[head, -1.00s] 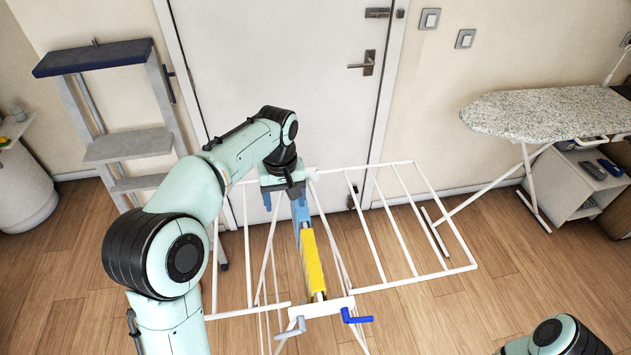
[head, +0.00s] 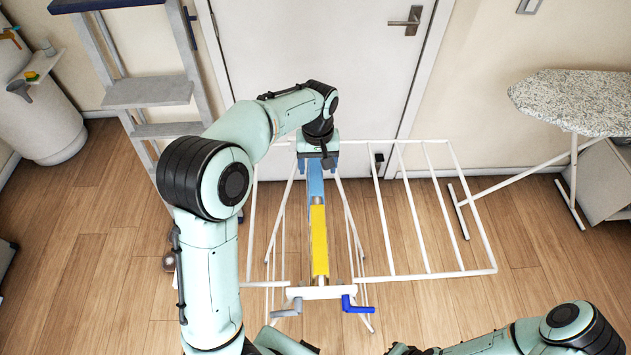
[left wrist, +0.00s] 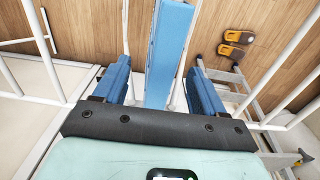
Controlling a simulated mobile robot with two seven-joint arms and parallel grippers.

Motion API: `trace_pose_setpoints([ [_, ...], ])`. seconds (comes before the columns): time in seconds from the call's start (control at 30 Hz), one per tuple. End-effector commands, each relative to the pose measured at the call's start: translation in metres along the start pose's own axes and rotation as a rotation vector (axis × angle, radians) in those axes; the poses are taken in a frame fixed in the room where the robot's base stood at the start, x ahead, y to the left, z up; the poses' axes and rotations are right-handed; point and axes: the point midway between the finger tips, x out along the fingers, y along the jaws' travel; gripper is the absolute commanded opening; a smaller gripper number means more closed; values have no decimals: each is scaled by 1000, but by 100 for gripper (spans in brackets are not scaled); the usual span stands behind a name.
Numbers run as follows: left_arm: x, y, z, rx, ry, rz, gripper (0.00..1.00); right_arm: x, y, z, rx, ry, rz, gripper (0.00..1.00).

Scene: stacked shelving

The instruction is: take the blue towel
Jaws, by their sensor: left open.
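The blue towel (head: 316,184) hangs folded over the middle bar of a white drying rack (head: 437,273), behind a yellow towel (head: 319,240). My left gripper (head: 317,164) is over the far end of the blue towel, and its wrist hides that end. In the left wrist view, the blue towel (left wrist: 170,48) runs between the two open blue fingers of my left gripper (left wrist: 160,85), with a gap on both sides. My right arm shows at the lower right of the head view, but its gripper does not.
A stepladder (head: 147,92) stands left of the rack. A white door (head: 310,55) is close behind it. An ironing board (head: 570,100) stands at the right. Grey and blue handles (head: 357,304) stick out at the rack's near end.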

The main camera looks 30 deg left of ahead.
Motion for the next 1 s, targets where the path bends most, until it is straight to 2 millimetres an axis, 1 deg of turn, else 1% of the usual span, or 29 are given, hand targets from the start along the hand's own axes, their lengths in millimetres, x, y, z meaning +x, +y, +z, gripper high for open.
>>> trace_pose_setpoints([
  [0.07, 8, -2, 1, 0, -2, -2, 70, 1, 0, 0, 0, 0, 0, 0],
  [0.23, 34, -6, 4, -1, -5, -4, 70, 2, 1, 2, 0, -2, 1, 0],
  [0.33, 46, -6, 3, 0, -3, -3, 70, 3, 2, 2, 1, -2, 1, 0],
  [0.43, 51, -5, 3, 0, -2, -2, 70, 3, 2, 2, 1, -3, 1, 0],
  [0.63, 51, -5, 3, 0, -1, -1, 70, 3, 2, 2, 1, -2, 1, 0],
  [0.67, 51, -5, 3, 0, -1, -1, 67, 3, 2, 2, 1, -2, 1, 0],
  [0.7, 51, -5, 2, 0, -1, 0, 54, 3, 2, 2, 1, -2, 1, 0],
  [0.77, 51, -5, 2, 0, 0, 0, 35, 3, 2, 2, 1, -2, 1, 0],
  [0.8, 51, -5, 2, 0, 0, 0, 22, 3, 2, 2, 1, -2, 1, 0],
  [0.87, 51, -5, 2, 0, 0, 0, 2, 3, 2, 2, 1, -2, 1, 0],
  [0.9, 50, -5, 2, 0, 1, 1, 0, 3, 2, 2, 1, -2, 1, 0],
  [1.0, 50, -5, 2, 0, 1, 1, 0, 3, 2, 2, 1, -2, 1, 0],
])
